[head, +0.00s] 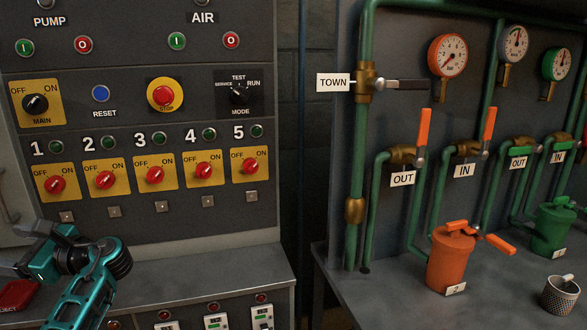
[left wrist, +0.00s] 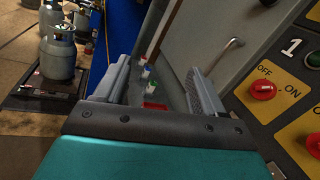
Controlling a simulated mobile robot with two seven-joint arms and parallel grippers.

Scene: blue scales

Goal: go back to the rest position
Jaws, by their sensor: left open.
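My left arm (head: 90,270) comes in at the lower left of the head view, in front of the control panel and above the grey ledge. In the left wrist view my left gripper (left wrist: 158,88) is open, with its two grey fingers apart and nothing between them. Beyond the fingers are a grey cabinet side and small bottles with coloured caps (left wrist: 148,72). The fingertips are not clearly seen in the head view. My right gripper is in neither view.
The control panel (head: 130,220) with several red rotary switches stands close to my left arm. A red plate (head: 17,295) lies on the ledge. At right are green pipes with orange valve handles, an orange canister (head: 450,262) and a metal cup (head: 561,296). Gas cylinders (left wrist: 60,55) stand on the floor.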

